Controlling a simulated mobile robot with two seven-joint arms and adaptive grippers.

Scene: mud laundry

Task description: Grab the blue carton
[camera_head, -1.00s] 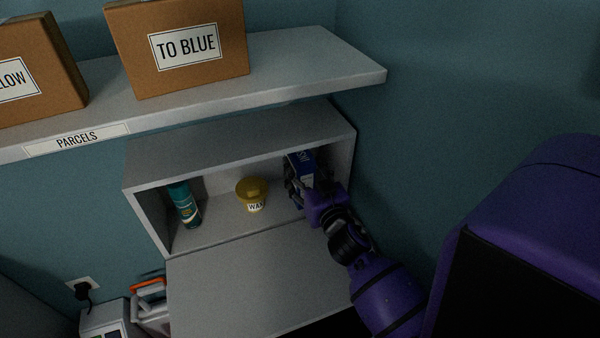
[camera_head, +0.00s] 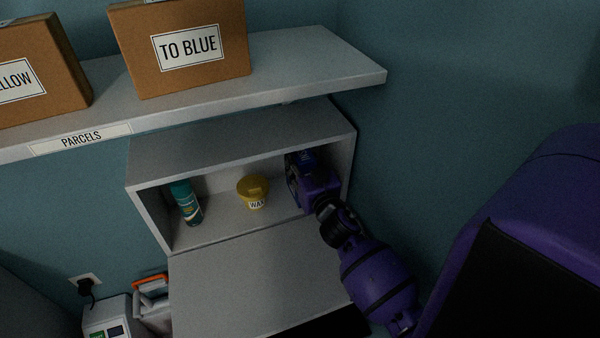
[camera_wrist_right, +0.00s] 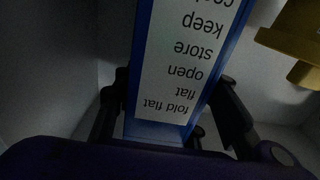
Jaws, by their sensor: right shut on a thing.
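The blue carton (camera_head: 308,156) stands at the right end of the open wall cabinet, mostly hidden behind my right gripper (camera_head: 297,184) in the head view. In the right wrist view the carton (camera_wrist_right: 187,65) fills the middle, with a white label of printed text that reads upside down. The right gripper's black fingers (camera_wrist_right: 172,110) lie on both sides of the carton and are shut on it. My left gripper is not in view.
A yellow wax tub (camera_head: 252,192) and a teal spray can (camera_head: 186,203) stand left of the carton in the cabinet (camera_head: 240,140). The flap (camera_head: 255,280) hangs open below. A parcel shelf (camera_head: 300,82) with cardboard boxes (camera_head: 185,50) is above.

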